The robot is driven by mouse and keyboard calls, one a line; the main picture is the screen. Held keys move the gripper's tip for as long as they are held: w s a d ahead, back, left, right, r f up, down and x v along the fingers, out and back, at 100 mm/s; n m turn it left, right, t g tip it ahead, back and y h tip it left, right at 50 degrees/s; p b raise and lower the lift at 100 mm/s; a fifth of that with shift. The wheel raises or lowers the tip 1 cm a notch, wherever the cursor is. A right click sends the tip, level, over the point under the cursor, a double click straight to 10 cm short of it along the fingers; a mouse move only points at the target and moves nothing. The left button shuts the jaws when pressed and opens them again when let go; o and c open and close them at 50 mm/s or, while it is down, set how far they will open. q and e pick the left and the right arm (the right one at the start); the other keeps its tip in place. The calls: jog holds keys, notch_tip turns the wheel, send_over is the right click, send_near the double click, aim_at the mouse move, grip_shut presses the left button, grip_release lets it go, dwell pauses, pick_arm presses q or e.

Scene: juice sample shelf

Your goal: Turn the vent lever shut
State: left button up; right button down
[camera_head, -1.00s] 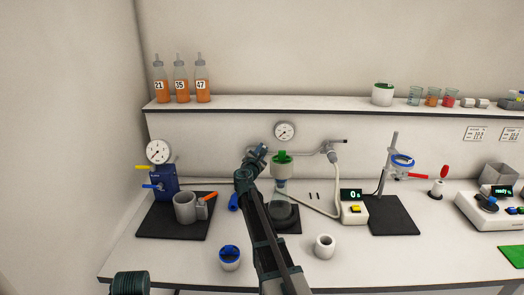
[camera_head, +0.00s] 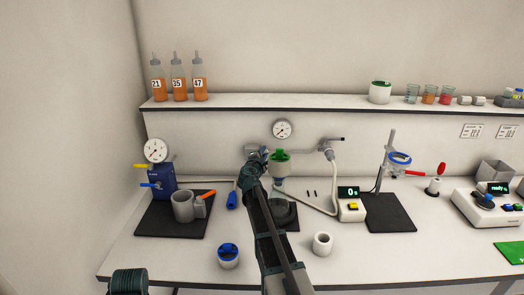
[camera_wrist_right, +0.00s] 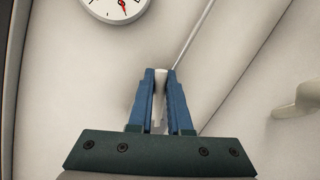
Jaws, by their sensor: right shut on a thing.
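My right gripper (camera_head: 256,154) is at the left end of the wall fitting, just left of the green-topped filter cup. It also shows in the right wrist view (camera_wrist_right: 161,76), where its blue fingers are closed on a slim pale piece, which looks like the vent lever (camera_wrist_right: 159,100). The fingers hide most of this piece, so its angle is hard to tell. In the head view my gripper covers it.
The green-topped filter cup (camera_head: 280,163) stands close to the right of my gripper. A round gauge (camera_head: 283,129) is on the wall above. A hose (camera_head: 337,178) hangs at the right. A blue pump (camera_head: 162,181) and grey mug (camera_head: 183,205) stand at the left.

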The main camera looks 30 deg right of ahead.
jog(key=shift+s+d+f+m+y, duration=0.1)
jog(key=shift+f+m+y, duration=0.35)
jog(key=shift+m, duration=0.5)
jog(key=shift+s+d+f+m+y, duration=0.1)
jog(key=shift+f+m+y, duration=0.15)
jog(key=shift+f+m, duration=0.55)
jog(key=shift+r+m, duration=0.15)
jog(key=shift+m, duration=0.2)
jog(key=c, duration=0.8)
grip_release()
jog(key=shift+c, duration=0.2)
